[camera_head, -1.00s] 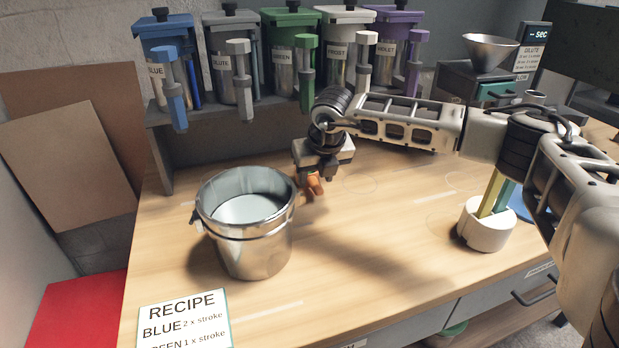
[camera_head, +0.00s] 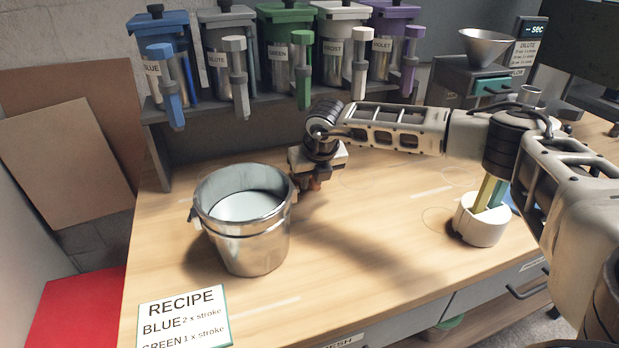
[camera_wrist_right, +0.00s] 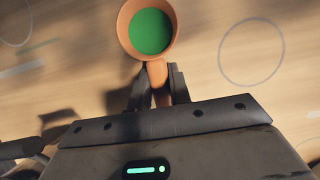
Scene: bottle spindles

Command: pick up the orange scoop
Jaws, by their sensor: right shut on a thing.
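The orange scoop (camera_wrist_right: 174,47) shows in the right wrist view, its round bowl holding something green. Its handle lies between the two fingers of my right gripper (camera_wrist_right: 158,88), which is shut on it. In the head view my right gripper (camera_head: 314,184) is just right of the metal bucket, and only a small orange part of the scoop shows beneath it. The bowl is mostly hidden there. I cannot tell whether the scoop touches the table. My left gripper is not in view.
The metal bucket (camera_head: 243,246) stands close left of the gripper. A white holder (camera_head: 480,225) with coloured sticks stands to the right. Several pump canisters line the back shelf (camera_head: 270,104). A recipe card (camera_head: 184,318) lies at the front. The table's middle front is clear.

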